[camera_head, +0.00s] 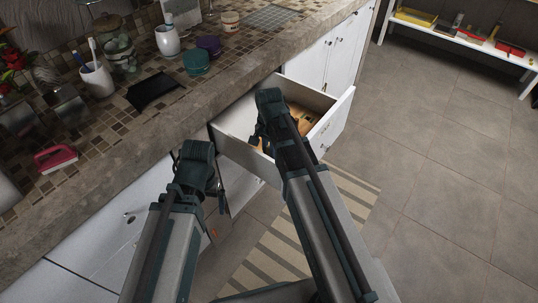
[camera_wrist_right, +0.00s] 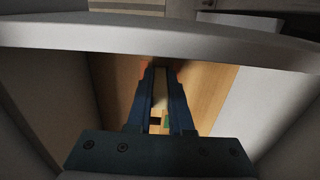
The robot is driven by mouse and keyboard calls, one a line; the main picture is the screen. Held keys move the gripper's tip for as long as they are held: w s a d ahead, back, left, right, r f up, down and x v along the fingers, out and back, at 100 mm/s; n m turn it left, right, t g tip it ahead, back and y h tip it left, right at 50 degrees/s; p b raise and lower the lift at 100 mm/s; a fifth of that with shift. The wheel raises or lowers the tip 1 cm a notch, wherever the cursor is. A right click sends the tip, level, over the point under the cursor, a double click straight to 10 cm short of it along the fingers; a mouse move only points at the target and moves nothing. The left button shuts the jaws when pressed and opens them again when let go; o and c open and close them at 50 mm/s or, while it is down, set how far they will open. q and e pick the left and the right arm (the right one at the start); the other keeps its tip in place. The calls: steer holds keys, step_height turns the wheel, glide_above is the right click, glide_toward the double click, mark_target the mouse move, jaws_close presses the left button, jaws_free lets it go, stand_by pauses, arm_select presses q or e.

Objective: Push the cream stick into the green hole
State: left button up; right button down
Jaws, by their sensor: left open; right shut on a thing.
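My right gripper (camera_wrist_right: 160,82) reaches down into an open white drawer (camera_wrist_right: 270,100). In the right wrist view its two blue fingers are shut on a narrow cream stick (camera_wrist_right: 160,88). A small green patch (camera_wrist_right: 167,122) shows between the fingers, beside a dark spot, on a wooden surface (camera_wrist_right: 208,85). It may belong to the green hole, but I cannot tell whether the stick touches or enters it. In the head view my right arm covers much of the drawer. My left gripper (camera_head: 222,203) hangs open and empty by the cabinet front, left of the drawer.
The stone counter (camera_head: 120,150) runs along the left, holding cups, jars, a black tray (camera_head: 152,89) and a pink brush (camera_head: 55,158). The drawer's front panel (camera_head: 340,122) stands out over the tiled floor. A striped rug (camera_head: 335,200) lies below.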

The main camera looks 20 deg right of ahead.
arm_select(q)
steer(key=shift+r, duration=0.15)
arm_select(e)
steer(key=shift+r, duration=0.15)
step_height(320, 180, up, 10)
steer(key=p, duration=1)
arm_select(q)
step_height(320, 180, up, 10)
arm_select(e)
steer(key=shift+d, duration=0.1)
